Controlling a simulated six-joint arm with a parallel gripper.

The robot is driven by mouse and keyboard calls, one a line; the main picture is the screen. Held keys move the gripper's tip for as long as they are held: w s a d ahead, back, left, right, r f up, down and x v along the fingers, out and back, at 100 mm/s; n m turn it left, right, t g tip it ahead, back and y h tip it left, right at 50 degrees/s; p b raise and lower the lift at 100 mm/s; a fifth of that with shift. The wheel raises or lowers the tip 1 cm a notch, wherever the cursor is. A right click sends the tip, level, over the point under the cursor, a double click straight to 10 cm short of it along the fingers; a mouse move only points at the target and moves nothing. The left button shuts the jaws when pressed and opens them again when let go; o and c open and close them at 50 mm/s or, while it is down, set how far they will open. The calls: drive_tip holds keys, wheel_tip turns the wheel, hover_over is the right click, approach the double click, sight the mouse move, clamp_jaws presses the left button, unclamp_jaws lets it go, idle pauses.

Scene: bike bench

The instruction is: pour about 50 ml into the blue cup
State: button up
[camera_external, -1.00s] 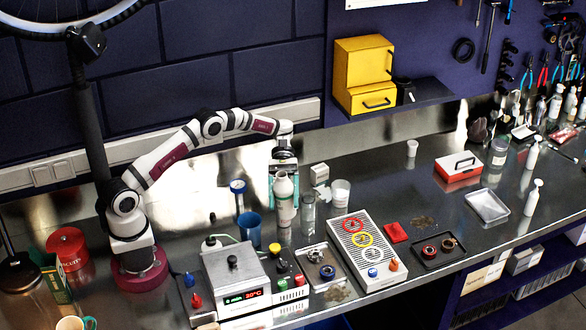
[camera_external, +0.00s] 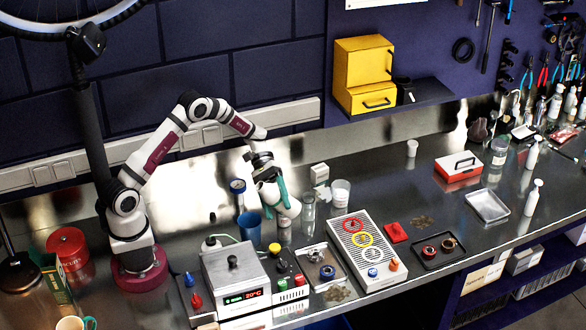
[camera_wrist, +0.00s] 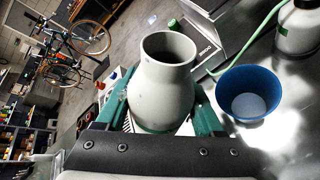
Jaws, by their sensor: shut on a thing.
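The blue cup (camera_external: 249,226) stands upright on the steel bench behind the hotplate box. In the wrist view the cup (camera_wrist: 228,80) is open, right of the held bottle, with a pale disc at its bottom that could be liquid or bare base. My gripper (camera_external: 276,193) has its teal fingers shut around a pale grey bottle (camera_external: 268,192). The bottle is raised and tilted, up and to the right of the cup. In the wrist view my gripper (camera_wrist: 168,108) clasps the bottle (camera_wrist: 160,92), whose wide mouth is uncapped. No stream is visible.
The hotplate box (camera_external: 236,272) stands in front of the cup. A clear glass cylinder (camera_external: 308,214) and a clear beaker (camera_external: 340,193) stand close right of the bottle. A white bottle with a green tube (camera_wrist: 299,28) is near the cup.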

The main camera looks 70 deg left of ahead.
sight(280, 210)
drive_tip(key=shift+w+f+m+t, duration=0.1)
drive_tip(key=shift+f+m+t, duration=0.25)
drive_tip(key=shift+f, duration=0.3)
drive_tip(key=shift+w+f+m+t+h, duration=0.3)
drive_tip(key=shift+w+f+m+t, duration=0.15)
drive_tip(key=shift+f+m+t, duration=0.45)
drive_tip(key=shift+m+t+h, duration=0.25)
drive_tip(key=shift+m+h, duration=0.05)
drive_tip(key=shift+m, duration=0.45)
drive_tip(key=shift+s+f+m+t, duration=0.1)
drive_tip(key=shift+s+m+t, duration=0.2)
drive_tip(key=shift+m+t, duration=0.3)
drive_tip(key=shift+r+m+h, duration=0.3)
drive_tip(key=shift+r+m, duration=0.1)
drive_tip(key=shift+m, duration=0.1)
drive_tip(key=shift+s+f+m+t+h, duration=0.15)
drive_tip(key=shift+f+m+t+h, duration=0.15)
drive_tip(key=shift+m+t, duration=0.3)
drive_tip(key=shift+s+r+m+h, duration=0.15)
drive_tip(key=shift+r+m+h, duration=0.15)
drive_tip(key=shift+r+m, duration=0.35)
idle(0.5)
